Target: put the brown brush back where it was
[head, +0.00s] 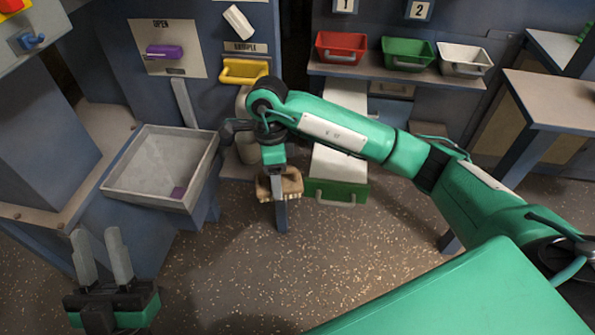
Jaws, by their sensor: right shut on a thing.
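The brown brush (292,184) is a small tan-brown block at the end of my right arm, near the middle of the view. My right gripper (277,190) points down and is shut on it, holding it in front of the green drawer. The gripper and arm hide part of the brush. My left gripper (102,256) is at the lower left with its two grey fingers pointing up and apart. It is open and empty, well away from the brush.
A grey tray (150,197) with a purple piece stands left of the brush. Behind are a yellow handle (243,72), a purple handle (164,51) under OPEN, and a shelf with red (341,46), green (408,53) and white (464,59) bins. An open green drawer (337,194) is close right. The floor in front is clear.

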